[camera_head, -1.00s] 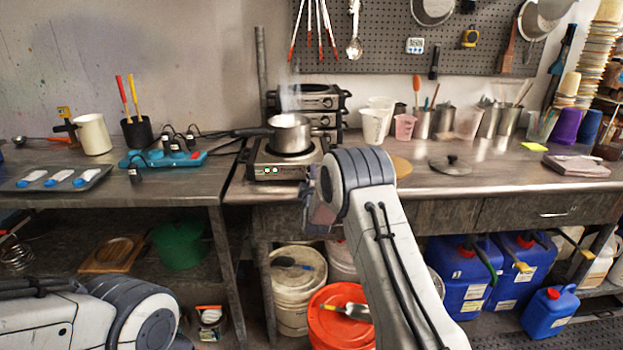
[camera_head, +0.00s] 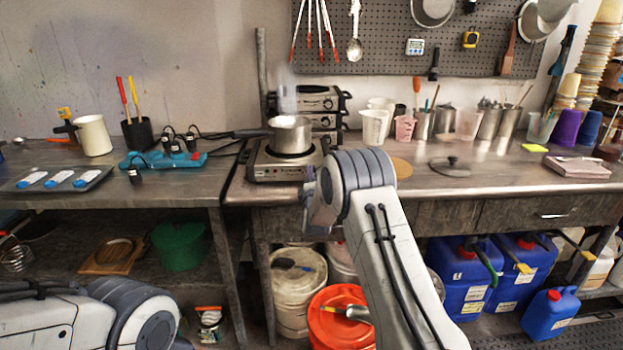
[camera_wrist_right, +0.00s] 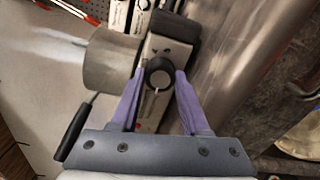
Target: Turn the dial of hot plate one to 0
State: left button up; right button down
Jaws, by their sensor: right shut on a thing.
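The hot plate (camera_head: 275,172) stands at the left end of the right bench, with a steaming metal pot (camera_head: 290,135) on it. In the right wrist view its front panel (camera_wrist_right: 170,55) carries a round black dial (camera_wrist_right: 158,72) with a white mark pointing towards the bottom of the picture. My right gripper (camera_wrist_right: 160,76) is shut on the dial, one purple finger on each side. In the head view my right wrist hides the fingers and the dial. My left arm shows at the lower left; its gripper is out of view.
More hot plates (camera_head: 322,100) are stacked behind the pot. The pot's dark handle (camera_head: 250,133) reaches left across the gap between benches. A blue power strip (camera_head: 165,160) lies on the left bench. A lid (camera_head: 450,164) lies on the right bench.

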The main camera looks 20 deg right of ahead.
jog(key=shift+f, duration=0.1)
jog(key=shift+c, duration=2)
grip_release()
